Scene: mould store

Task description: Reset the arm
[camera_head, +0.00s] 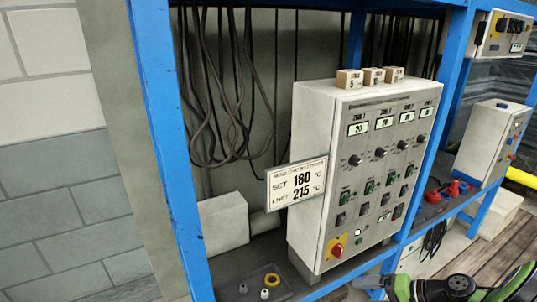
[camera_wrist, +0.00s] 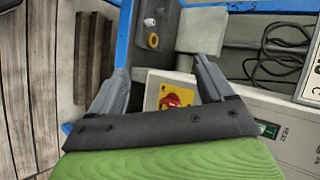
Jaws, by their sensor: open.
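My gripper (camera_wrist: 160,66) is open in the wrist view, with two grey fingers spread apart and nothing between their tips. Behind and between the fingers shows the red rotary switch on a yellow plate (camera_wrist: 178,98), on the face of the grey control cabinet. I cannot tell how far the fingers are from it. In the head view the same red switch (camera_head: 337,251) sits at the cabinet's lower left front. Part of my green and black arm shows at the bottom right of the head view, below and right of the switch; the fingertips are not clear there.
The control cabinet (camera_head: 308,150) stands in a blue rack (camera_head: 168,150), with small blocks (camera_head: 373,76) on top and a "SET 180, LIMIT 215" sign (camera_head: 297,184) at its left. Small rings and fittings (camera_head: 272,280) lie on the shelf. Another cabinet (camera_head: 490,140) stands right.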

